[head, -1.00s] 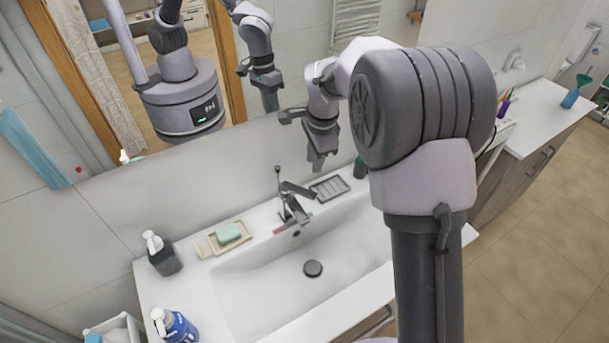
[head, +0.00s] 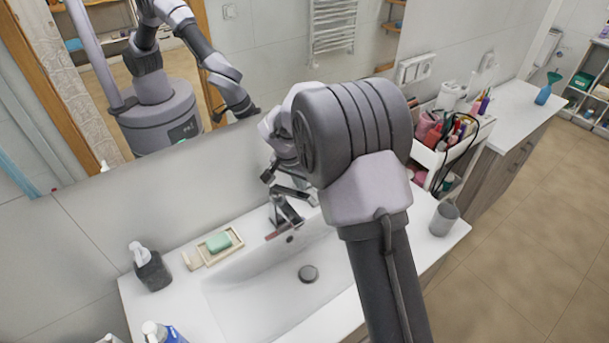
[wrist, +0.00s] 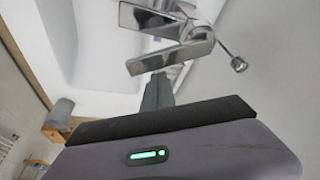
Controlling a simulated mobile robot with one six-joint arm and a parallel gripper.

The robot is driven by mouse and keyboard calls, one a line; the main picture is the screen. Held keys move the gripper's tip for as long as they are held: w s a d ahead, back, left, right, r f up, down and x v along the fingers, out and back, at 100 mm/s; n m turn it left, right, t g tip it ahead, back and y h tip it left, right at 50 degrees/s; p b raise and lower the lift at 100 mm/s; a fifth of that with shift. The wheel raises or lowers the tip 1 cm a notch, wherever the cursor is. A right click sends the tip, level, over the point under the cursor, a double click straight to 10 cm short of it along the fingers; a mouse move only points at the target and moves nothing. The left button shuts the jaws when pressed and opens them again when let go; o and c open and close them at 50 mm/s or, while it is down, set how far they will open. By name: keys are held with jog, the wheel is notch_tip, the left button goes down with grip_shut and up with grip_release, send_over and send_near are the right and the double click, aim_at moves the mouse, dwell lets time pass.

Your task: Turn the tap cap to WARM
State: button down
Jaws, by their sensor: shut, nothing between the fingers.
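The chrome tap (head: 284,212) stands at the back of the white basin. In the wrist view its flat chrome lever, the cap (wrist: 170,57), lies just beyond my fingertips, with another flat chrome part of the tap (wrist: 148,18) past it. A thin rod with a ball end (wrist: 238,64) stands beside the tap. My gripper (head: 288,183) is low over the tap, partly hidden by my arm in the head view. Its fingers (wrist: 158,88) are shut and empty, close to the lever. I cannot tell whether they touch it. A reddish strip (head: 279,232) shows at the tap's front.
A green soap on a tray (head: 219,242) and a dark pump bottle (head: 151,268) stand left of the tap. A grey cup (head: 444,218) stands on the right rim. A cart of cosmetics (head: 446,146) is further right. The mirror wall is close behind the tap.

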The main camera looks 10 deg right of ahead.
aim_at(298, 195)
jog(key=shift+s+a+f, duration=0.1)
jog(key=shift+s+f, duration=0.05)
jog(key=m+b, duration=0.1)
jog(key=b, duration=0.1)
jog(key=s+m+b, duration=0.1)
jog(key=b, duration=0.1)
jog(key=shift+a+f+g+h, duration=0.3)
jog(key=shift+f, duration=0.1)
jog(key=shift+s+a+r+m+g+b, duration=0.25)
jog(key=shift+s+a+m+b, duration=0.45)
jog(key=shift+m+b, duration=0.4)
jog(key=shift+s+r, duration=0.1)
jog(key=shift+r, duration=0.15)
jog(key=shift+d, duration=0.1)
